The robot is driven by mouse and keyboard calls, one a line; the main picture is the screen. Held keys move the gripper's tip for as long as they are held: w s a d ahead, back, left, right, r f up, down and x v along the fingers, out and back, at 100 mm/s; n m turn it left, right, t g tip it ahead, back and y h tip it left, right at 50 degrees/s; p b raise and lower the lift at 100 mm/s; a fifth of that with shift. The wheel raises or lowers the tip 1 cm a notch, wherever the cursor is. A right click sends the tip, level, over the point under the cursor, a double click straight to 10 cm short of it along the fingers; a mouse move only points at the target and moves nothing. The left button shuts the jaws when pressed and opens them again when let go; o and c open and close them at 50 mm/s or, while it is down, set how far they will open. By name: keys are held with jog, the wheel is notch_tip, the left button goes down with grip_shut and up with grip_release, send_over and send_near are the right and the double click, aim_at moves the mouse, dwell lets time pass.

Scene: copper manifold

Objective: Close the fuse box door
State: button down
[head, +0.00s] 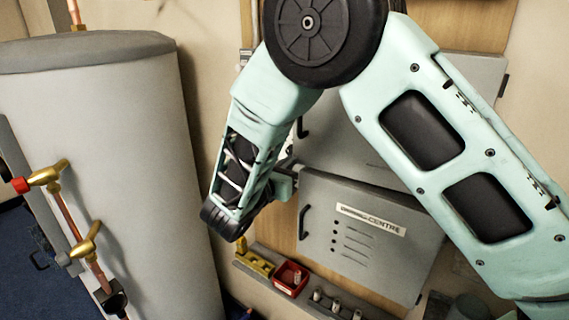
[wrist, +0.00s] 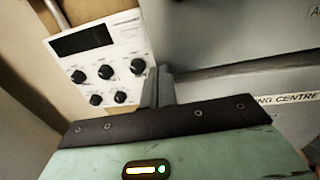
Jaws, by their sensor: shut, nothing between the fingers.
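A grey metal box with a "CENTRE" label (head: 365,255) is mounted on the wall board in the head view. Its front has a black handle on the left and small dark slots. A second grey box (head: 345,150) is above it, partly hidden by my arm. I cannot tell which one is the fuse box, or whether either door is fully shut. My gripper (head: 291,163) is at the upper left edge of the lower box. In the wrist view my gripper's fingers (wrist: 159,88) are together and empty, beside the grey boxes; contact is unclear.
A large grey cylinder tank (head: 120,170) stands at left, with copper pipe and brass valves (head: 80,240) before it. A red tray (head: 291,278) and small parts sit on a ledge below the boxes. A white panel with black knobs (wrist: 130,38) is left of my fingers.

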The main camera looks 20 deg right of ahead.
aim_at(296, 155)
jog(key=w+d+m+g+h+b, duration=0.1)
jog(key=w+d, duration=0.1)
jog(key=shift+w+d+f+g, duration=0.1)
jog(key=shift+w+d+g, duration=0.2)
jog(key=shift+w+d, duration=0.1)
jog(key=shift+w+d+r+m+h, duration=0.15)
jog(key=shift+d+r+m+h, duration=0.1)
jog(key=shift+m+h, duration=0.05)
